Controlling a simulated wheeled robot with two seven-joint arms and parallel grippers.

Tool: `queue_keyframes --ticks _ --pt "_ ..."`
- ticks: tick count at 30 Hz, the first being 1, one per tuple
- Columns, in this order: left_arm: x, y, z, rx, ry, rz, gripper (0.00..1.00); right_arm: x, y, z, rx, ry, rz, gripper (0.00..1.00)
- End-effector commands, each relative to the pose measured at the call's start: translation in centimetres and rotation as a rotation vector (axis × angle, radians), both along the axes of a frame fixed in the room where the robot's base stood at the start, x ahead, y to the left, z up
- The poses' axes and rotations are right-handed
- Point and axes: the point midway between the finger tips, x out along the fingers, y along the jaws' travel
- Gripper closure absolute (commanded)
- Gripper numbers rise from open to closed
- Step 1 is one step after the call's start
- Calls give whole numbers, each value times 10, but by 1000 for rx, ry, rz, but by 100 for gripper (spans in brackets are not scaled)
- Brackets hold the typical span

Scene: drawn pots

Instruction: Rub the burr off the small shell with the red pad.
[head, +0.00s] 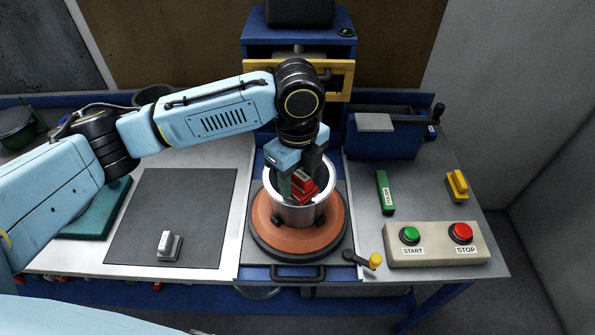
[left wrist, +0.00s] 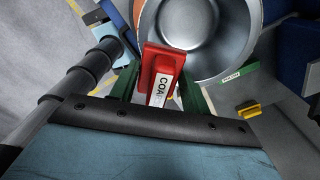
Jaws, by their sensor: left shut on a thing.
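The small shell (head: 300,215) is a silver metal pot, upright and open at the top, on an orange-brown round turntable (head: 262,222). Its open mouth also shows in the left wrist view (left wrist: 212,40). My left gripper (head: 298,182) has green fingers and points down at the shell's mouth. It is shut on the red pad (head: 305,188), a red block with a white label starting "COA" in the left wrist view (left wrist: 162,78). The pad is at the shell's mouth; I cannot tell whether it touches the wall. I cannot make out the burr. My right gripper is not in view.
A green block (head: 386,193) and a yellow piece (head: 457,186) lie to the right. A dark mat (head: 170,205) on the left holds one small grey object (head: 168,246).

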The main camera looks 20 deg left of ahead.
Motion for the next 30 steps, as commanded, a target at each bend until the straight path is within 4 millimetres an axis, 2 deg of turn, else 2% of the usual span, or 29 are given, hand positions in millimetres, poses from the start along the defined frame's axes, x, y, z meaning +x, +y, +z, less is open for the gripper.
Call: queue_keyframes --ticks 14,30 --pt "0 0 0 0 0 0 72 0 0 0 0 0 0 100" --pt "0 0 -11 0 0 0 72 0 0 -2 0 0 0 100"
